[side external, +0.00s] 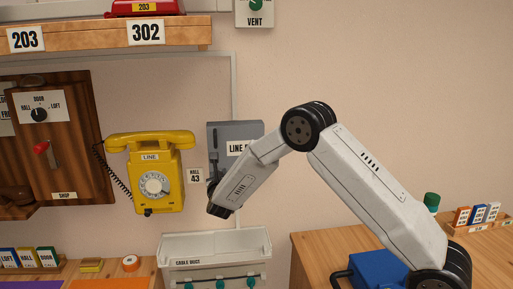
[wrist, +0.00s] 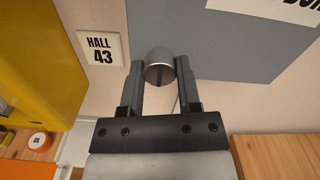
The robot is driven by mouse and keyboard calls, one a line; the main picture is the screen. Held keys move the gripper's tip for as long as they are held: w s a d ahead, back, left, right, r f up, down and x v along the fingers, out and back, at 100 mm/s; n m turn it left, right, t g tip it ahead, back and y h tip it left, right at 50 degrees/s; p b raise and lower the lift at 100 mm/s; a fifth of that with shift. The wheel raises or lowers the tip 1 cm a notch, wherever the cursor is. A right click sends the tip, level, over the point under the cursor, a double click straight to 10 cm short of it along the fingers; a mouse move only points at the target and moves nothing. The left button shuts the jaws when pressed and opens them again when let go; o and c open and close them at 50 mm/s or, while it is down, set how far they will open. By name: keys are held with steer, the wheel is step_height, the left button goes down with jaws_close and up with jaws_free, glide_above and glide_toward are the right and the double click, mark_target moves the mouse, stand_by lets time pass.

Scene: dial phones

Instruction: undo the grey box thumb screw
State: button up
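The grey box (side external: 246,131) is on the wall right of the yellow telephone, partly hidden by my arm; its grey face also fills the top of the wrist view (wrist: 230,55). The silver, round thumb screw (wrist: 160,68) with a dark slot across its end shows at the box's lower left in the wrist view. My gripper (wrist: 160,70) has one finger on each side of the screw, very close to it. Whether both fingers touch it I cannot tell. In the side view my gripper (side external: 217,202) is at the box's lower left, and the screw is hidden.
The yellow telephone (side external: 150,172) hangs close to the left, with a HALL 43 plate (wrist: 100,49) between it and the box. The CABLE DUCT tray (side external: 215,246) lies below. A wooden bench (side external: 313,245) with a blue object (side external: 379,268) stands at the right.

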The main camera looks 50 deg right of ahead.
jaws_close()
steer(key=shift+n, duration=0.4)
steer(key=shift+r+m, duration=0.1)
steer(key=shift+m, duration=17.9)
